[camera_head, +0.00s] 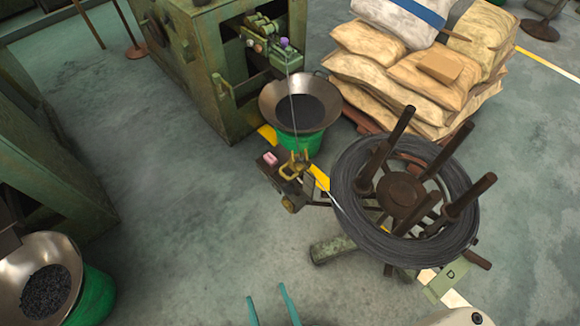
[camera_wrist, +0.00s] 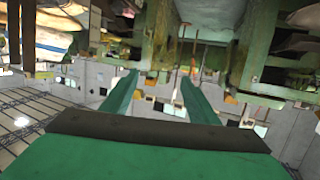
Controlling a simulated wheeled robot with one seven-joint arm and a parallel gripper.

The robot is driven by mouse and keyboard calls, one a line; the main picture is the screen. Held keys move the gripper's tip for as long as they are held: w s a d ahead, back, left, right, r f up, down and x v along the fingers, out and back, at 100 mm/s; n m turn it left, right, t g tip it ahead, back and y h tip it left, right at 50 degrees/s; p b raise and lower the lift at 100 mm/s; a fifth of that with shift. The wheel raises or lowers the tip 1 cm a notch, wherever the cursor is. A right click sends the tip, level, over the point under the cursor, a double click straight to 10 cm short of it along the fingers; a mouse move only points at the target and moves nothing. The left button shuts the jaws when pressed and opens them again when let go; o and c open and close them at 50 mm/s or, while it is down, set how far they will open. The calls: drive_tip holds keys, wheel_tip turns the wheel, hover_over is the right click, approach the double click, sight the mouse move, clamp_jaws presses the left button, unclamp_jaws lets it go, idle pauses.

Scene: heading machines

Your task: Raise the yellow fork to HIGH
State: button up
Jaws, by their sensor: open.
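The yellow fork (camera_head: 292,167) is a small piece on a dark stand between the wire coil and the green machine. A thin wire passes by it. Its exact height setting is too small to tell. My gripper (camera_head: 266,292) shows two teal fingers at the bottom of the head view, apart from the fork and nearer to me. It is open and empty. In the wrist view my gripper (camera_wrist: 156,75) also has its fingers spread with nothing between them. I cannot make out the fork in that view.
A wire coil (camera_head: 350,213) sits on a reel with upright posts right of the fork. A metal bowl (camera_head: 275,100) on a green bin stands behind it. Sacks (camera_head: 365,78) are stacked at the back right. The floor (camera_head: 190,220) to the left is clear.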

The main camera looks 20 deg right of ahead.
idle(0.5)
drive_tip(key=m+g+h, duration=1)
drive_tip(key=m+h, duration=0.4)
drive_tip(key=h, duration=0.3)
approach(285, 175)
drive_tip(key=shift+t, duration=0.4)
drive_tip(key=x, duration=1)
drive_tip(key=shift+s+f, duration=0.3)
drive_tip(key=shift+f, duration=0.1)
